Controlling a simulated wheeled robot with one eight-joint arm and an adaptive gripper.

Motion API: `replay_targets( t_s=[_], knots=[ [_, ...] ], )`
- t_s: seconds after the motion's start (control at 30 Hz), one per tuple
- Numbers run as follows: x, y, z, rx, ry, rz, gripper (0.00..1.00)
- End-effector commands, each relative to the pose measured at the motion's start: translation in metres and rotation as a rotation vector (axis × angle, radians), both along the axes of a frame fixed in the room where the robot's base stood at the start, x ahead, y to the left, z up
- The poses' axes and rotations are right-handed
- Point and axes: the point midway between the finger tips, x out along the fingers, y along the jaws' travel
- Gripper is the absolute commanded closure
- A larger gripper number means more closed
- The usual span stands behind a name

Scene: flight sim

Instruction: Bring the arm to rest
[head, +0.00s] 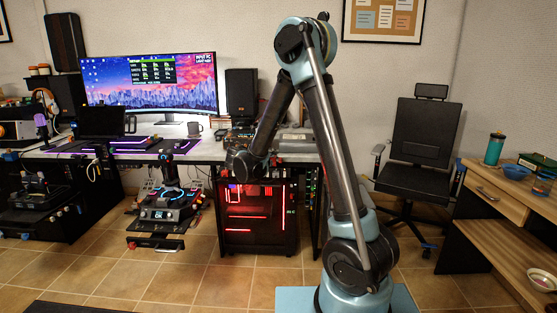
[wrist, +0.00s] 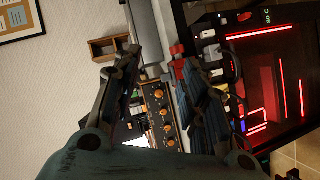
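My arm (head: 338,150) rises from its light blue base, bends at the top and comes down toward the desk. Its wrist end (head: 247,165) shows in front of the desk's right part, above the red-lit computer tower. In the wrist view my gripper (wrist: 154,58) has its two dark fingers apart, with nothing held between them. Desk gear, including a panel with orange knobs (wrist: 160,118), shows beyond the gap. In the head view the fingers cannot be made out clearly behind the wrist.
The desk (head: 210,151) carries a wide monitor (head: 150,83), a mug (head: 195,130) and speakers. The red-lit tower (head: 258,222) stands below. A black office chair (head: 420,135) and a wooden desk (head: 500,200) are at the right. Tiled floor is open in front of the tower.

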Motion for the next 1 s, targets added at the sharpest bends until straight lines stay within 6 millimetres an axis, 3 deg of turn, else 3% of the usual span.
replay_targets(
  t_s=[0.27,0.5,0.8,1.0],
  knots=[
    [-0.033,-0.077,0.019,0.098,0.119,-0.098,0.60],
    [-0.076,-0.136,0.027,0.196,0.222,-0.177,0.60],
    [-0.144,-0.196,0.027,0.330,0.342,-0.269,0.60],
    [-0.195,-0.225,0.022,0.427,0.415,-0.322,0.60]
  ],
)
